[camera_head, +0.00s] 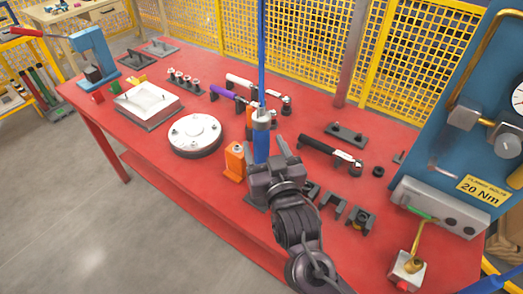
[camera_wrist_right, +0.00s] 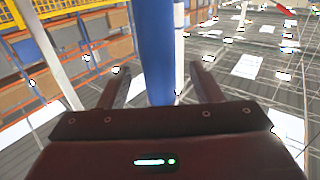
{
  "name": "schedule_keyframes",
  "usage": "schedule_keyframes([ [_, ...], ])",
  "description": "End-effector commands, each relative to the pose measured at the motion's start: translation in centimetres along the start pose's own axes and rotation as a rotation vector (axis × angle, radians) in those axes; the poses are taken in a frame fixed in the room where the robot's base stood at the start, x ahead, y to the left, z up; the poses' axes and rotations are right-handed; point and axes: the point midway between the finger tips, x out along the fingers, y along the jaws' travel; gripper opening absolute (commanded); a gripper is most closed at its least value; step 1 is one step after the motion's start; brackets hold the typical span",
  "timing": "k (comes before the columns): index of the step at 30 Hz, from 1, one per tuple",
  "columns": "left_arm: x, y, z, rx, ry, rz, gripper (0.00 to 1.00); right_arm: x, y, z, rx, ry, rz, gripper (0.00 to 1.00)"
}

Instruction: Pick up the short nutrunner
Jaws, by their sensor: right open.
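A blue upright cylindrical tool (camera_head: 261,146) with a silver upper part stands over the red table, below a blue line that runs up out of view. My right gripper (camera_head: 266,150) is open, its fingers near the blue body. In the right wrist view a blue cylinder (camera_wrist_right: 155,50) shows between the two open fingers, with gaps on both sides; contact is not visible. Long tools with a purple handle (camera_head: 228,95), a white handle (camera_head: 238,80) and a black handle (camera_head: 317,145) lie on the table. I cannot tell which tool is the short nutrunner. My left gripper is out of view.
An orange block (camera_head: 235,160) stands just left of my right gripper. Black brackets (camera_head: 334,207) stand to its right. A round white-topped disc (camera_head: 193,134) and a white tray (camera_head: 147,103) are further left. A blue panel (camera_head: 440,125) rises at the right.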

Motion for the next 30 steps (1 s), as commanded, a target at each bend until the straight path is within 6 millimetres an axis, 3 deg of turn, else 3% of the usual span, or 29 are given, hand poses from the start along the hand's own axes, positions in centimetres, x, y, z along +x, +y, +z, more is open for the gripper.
schedule_keyframes([
  [3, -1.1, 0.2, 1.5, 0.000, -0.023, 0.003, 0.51, 1.7, 0.1, -0.7, -0.003, 0.001, 0.001, 0.59],
  [7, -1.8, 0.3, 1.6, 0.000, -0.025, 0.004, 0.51, 3.7, 0.1, -0.7, -0.002, 0.002, 0.002, 0.59],
  [12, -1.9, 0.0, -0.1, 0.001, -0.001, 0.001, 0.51, 4.9, 0.0, -0.4, -0.001, 0.001, 0.000, 0.59],
  [18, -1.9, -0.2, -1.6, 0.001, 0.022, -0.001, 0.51, 4.9, 0.0, -0.3, 0.000, 0.000, 0.000, 0.59],
  [30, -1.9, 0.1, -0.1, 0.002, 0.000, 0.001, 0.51, 4.9, 0.0, -0.3, 0.000, 0.000, 0.000, 0.07],
])
